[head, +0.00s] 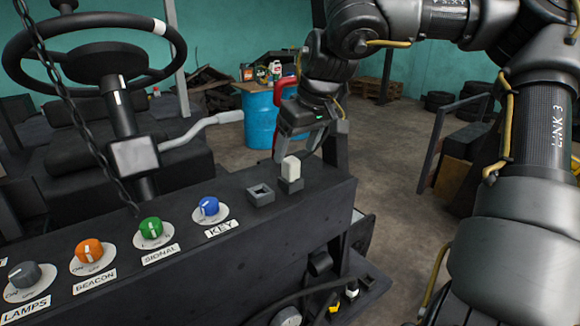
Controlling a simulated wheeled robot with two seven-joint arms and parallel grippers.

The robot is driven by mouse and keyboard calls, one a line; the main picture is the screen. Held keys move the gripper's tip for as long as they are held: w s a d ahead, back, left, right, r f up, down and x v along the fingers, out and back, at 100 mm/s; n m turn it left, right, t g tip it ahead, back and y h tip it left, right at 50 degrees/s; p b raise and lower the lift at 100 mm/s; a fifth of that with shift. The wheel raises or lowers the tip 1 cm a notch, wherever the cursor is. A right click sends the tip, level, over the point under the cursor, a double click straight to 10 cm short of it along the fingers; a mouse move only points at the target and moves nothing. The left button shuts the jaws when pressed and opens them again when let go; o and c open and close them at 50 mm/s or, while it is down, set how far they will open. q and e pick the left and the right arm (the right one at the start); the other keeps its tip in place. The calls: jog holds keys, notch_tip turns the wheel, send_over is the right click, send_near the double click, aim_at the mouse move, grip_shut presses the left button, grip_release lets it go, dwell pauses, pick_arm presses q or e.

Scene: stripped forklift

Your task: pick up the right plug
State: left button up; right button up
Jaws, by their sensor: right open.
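A white plug (291,167) stands upright in the right one of two dark square sockets at the right end of the black panel (310,222). The left socket (260,195) is empty. My right gripper (298,149) is open and points down just above the white plug, with its fingers around the plug's top or slightly behind it. I cannot tell whether they touch it. My left gripper is not in view.
Grey, orange, green and blue knobs (208,207) line the panel to the left. A grey lever (205,128) and steering wheel (92,50) stand behind. Below the panel's right end are cables and small white and yellow pieces (352,292). A blue barrel (262,120) stands farther back.

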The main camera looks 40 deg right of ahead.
aim_at(294, 158)
jog(key=f+p, duration=0.1)
jog(key=w+f+p, duration=0.1)
jog(key=p, duration=0.1)
jog(key=shift+d, duration=0.35)
jog(key=p+x, duration=0.1)
jog(key=x, duration=0.2)
jog(key=shift+d+r, duration=0.1)
jog(key=shift+d, duration=0.05)
jog(key=shift+s+r, duration=0.1)
jog(key=shift+s, duration=0.05)
jog(key=shift+c, duration=0.6)
jog(key=c, duration=1.2)
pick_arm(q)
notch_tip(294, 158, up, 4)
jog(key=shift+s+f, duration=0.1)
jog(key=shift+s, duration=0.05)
pick_arm(e)
jog(key=shift+o, duration=0.2)
jog(key=shift+r, duration=0.15)
